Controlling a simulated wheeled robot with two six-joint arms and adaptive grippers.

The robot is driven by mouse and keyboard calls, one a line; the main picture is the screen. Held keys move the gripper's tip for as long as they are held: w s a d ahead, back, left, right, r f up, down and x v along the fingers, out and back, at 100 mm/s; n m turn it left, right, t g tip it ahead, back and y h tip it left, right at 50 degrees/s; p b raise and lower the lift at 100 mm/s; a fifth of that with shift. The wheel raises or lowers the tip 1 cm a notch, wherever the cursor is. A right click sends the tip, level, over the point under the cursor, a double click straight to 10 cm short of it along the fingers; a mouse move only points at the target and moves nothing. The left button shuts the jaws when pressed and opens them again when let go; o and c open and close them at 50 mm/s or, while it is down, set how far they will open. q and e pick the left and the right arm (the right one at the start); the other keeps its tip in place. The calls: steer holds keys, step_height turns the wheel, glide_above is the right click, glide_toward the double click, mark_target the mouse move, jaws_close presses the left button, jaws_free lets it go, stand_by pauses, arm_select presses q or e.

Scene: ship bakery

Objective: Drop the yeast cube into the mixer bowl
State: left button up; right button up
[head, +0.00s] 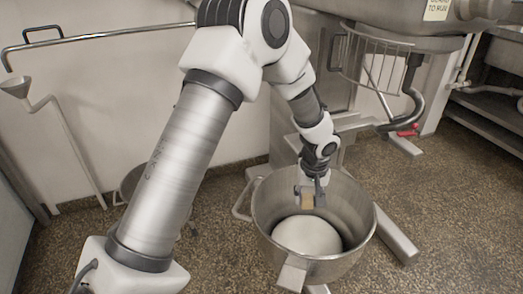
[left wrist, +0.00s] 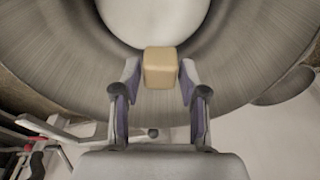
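The yeast cube (left wrist: 161,68) is a small tan block between the fingertips of my left gripper (head: 309,194). In the left wrist view the two fingers (left wrist: 160,82) lie close against its sides, so the gripper looks shut on it. The cube also shows in the head view (head: 307,202). The mixer bowl (head: 363,228) is a wide steel bowl, open at the top, and it also fills the upper part of the left wrist view (left wrist: 245,65). The gripper and cube are over the bowl's opening, above a round white mass (head: 307,236) inside. My right gripper is not seen.
The mixer (head: 385,18) stands behind the bowl, with a wire guard (head: 372,55) and a curved hook (head: 412,105) above and to the right of it. Another pail-like container (head: 133,183) is partly hidden behind my left arm. Speckled floor (head: 450,220) lies clear at the right.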

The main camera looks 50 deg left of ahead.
arm_select(q)
steer(key=shift+o, duration=0.4)
step_height(320, 180, up, 12)
steer(key=s+d, duration=0.1)
steer(key=shift+s+d, duration=0.15)
steer(key=shift+f, duration=0.1)
stand_by(0.3)
